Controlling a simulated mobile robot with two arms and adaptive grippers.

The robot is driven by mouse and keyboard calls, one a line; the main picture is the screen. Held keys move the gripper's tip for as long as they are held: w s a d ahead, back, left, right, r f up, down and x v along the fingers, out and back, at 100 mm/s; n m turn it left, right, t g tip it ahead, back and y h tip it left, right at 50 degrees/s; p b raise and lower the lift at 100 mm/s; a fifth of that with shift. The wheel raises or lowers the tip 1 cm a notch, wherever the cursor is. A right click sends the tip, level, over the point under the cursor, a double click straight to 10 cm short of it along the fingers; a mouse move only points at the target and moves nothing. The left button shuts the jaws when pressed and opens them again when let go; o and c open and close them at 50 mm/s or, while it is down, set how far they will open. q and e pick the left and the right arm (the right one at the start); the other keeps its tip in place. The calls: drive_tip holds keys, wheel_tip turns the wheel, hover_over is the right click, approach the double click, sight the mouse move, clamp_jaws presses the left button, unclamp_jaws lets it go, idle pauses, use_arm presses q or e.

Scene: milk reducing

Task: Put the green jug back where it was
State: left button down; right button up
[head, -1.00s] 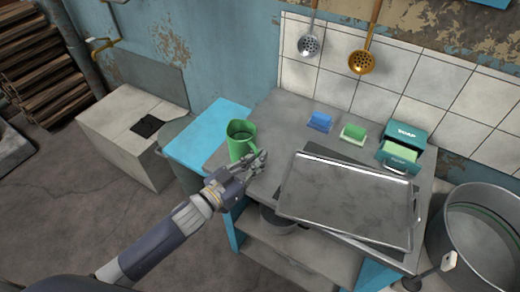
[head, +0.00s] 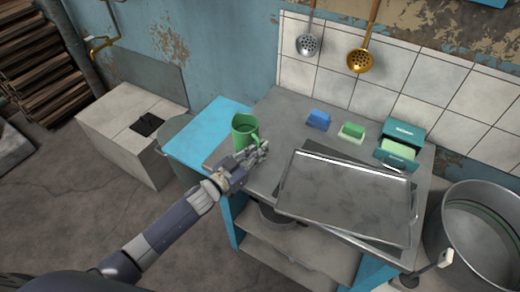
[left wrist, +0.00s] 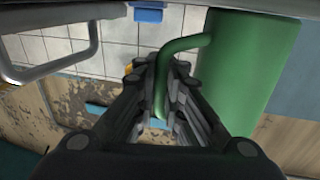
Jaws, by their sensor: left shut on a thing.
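The green jug (head: 243,130) is upright at the left end of the grey worktop, beside the light-blue surface. My left gripper (head: 255,158) is at the jug's near right side. In the left wrist view the jug's body (left wrist: 238,70) fills the upper right, and its curved handle (left wrist: 165,75) passes between the fingers of the left gripper (left wrist: 160,90), which is shut on it. I cannot tell whether the jug's base touches the worktop. My right gripper is not in view.
Metal trays (head: 345,195) lie right of the gripper. A blue sponge (head: 318,119), a green sponge (head: 351,132) and a soap box (head: 400,145) stand behind. A large pot (head: 478,235) is at the right. The worktop (head: 275,125) between jug and sponges is bare.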

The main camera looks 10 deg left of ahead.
use_arm(q)
drive_tip(key=shift+f, duration=0.1)
drive_tip(key=c, duration=1.7)
unclamp_jaws()
drive_tip(key=shift+s+a, duration=0.1)
drive_tip(key=b+v, duration=0.1)
drive_tip(key=v, duration=1)
drive_tip(key=shift+s+a, duration=0.15)
drive_tip(key=shift+s, duration=0.2)
